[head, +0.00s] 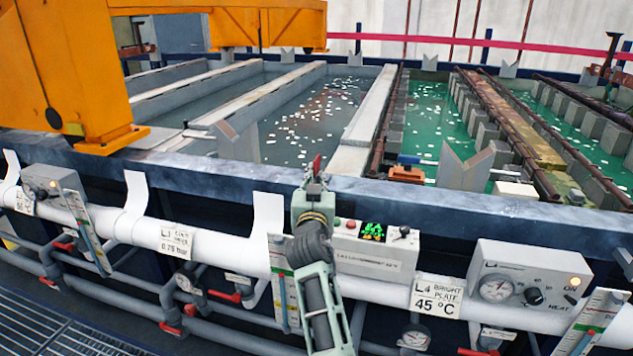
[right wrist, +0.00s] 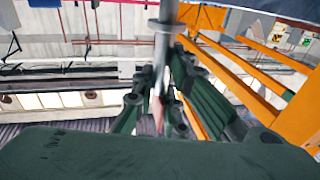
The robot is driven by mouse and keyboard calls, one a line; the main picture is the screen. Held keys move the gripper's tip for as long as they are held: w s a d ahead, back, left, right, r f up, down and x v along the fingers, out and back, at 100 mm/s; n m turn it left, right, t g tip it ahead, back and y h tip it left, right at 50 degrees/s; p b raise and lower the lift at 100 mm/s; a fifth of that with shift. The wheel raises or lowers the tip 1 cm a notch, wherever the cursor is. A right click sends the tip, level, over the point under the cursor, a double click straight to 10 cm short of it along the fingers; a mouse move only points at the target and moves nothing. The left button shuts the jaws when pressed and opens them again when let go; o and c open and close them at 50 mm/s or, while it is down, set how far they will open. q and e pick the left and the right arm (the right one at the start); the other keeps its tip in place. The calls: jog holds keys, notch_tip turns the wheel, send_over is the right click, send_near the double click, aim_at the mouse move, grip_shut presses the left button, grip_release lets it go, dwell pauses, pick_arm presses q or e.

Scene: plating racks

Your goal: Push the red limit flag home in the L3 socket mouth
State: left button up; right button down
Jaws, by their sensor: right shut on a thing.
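The red limit flag (head: 317,163) shows as a small upright red piece at the tip of my right gripper (head: 314,182) in the head view. The gripper is shut on it, above the tank's front rim. In the right wrist view the green fingers of my right gripper (right wrist: 160,100) are close together, with a grey rod (right wrist: 165,40) rising by them. The flag's lower part is hidden by the fingers. I cannot make out the L3 socket mouth; my right arm covers part of the tank front. My left gripper is not in view.
A blue tank rim (head: 450,195) runs across, with a white pipe (head: 230,258) below it. A control box with a green display (head: 374,232) is just right of my arm. An orange gantry (head: 75,75) stands at the left.

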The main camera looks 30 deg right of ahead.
aim_at(316, 162)
jog(key=shift+f+b, duration=2.1)
jog(key=shift+f, duration=0.1)
jog(key=c, duration=1.7)
grip_release()
jog(key=shift+f, duration=0.1)
notch_tip(316, 162, up, 10)
jog(key=shift+r, duration=0.1)
